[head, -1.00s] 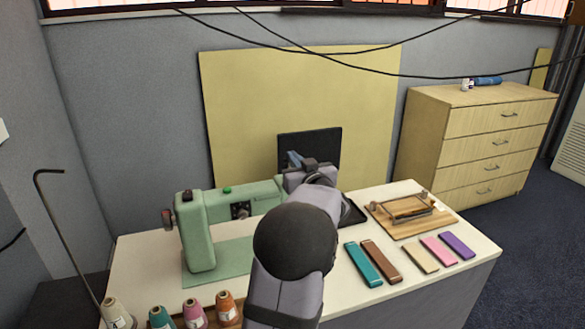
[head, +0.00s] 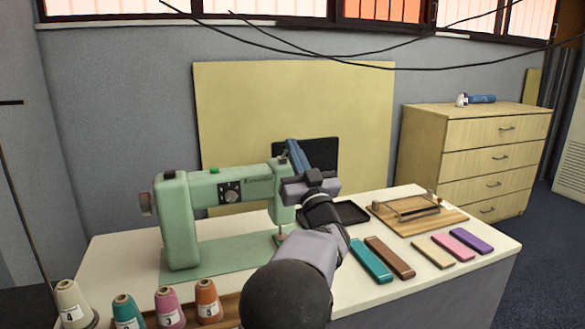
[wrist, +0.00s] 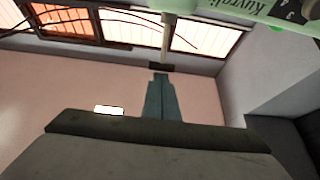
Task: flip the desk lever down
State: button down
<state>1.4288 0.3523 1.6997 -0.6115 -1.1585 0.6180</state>
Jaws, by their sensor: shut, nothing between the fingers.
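A wooden board (head: 424,220) with a low metal bar frame (head: 412,206) and small upright posts lies at the right of the table. It is the most lever-like thing I see, but I cannot tell for sure that it is the desk lever, or its position. My gripper (head: 297,155) is shut and empty, raised beside the right end of the green sewing machine (head: 178,215), left of the board and apart from it. Its blue-grey fingers point up and away. In the wrist view the closed fingers (wrist: 160,98) point towards the wall and windows; the board is not seen there.
A black tray (head: 350,213) sits behind my arm, before a dark upright panel (head: 322,153). Teal (head: 370,262) and brown (head: 390,258) bars and several smaller coloured bars lie in front of the board. Thread cones (head: 125,310) stand front left. Hanging cables (head: 330,62) cross above.

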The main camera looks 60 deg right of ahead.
jog(key=f+t+h+b, duration=0.1)
jog(key=b, duration=0.2)
jog(key=f+b, duration=0.1)
jog(key=b, duration=0.2)
jog(key=f+t+h+b, duration=0.1)
jog(key=b, duration=0.2)
jog(key=shift+s+a+f+t+h, duration=0.2)
jog(key=shift+s+a+t+h, duration=0.1)
notch_tip(320, 180, up, 4)
jog(key=s+a, duration=0.2)
jog(key=f+b+v, duration=0.1)
jog(key=v, duration=0.9)
jog(key=shift+w+d+b, duration=0.3)
jog(key=shift+w, duration=0.05)
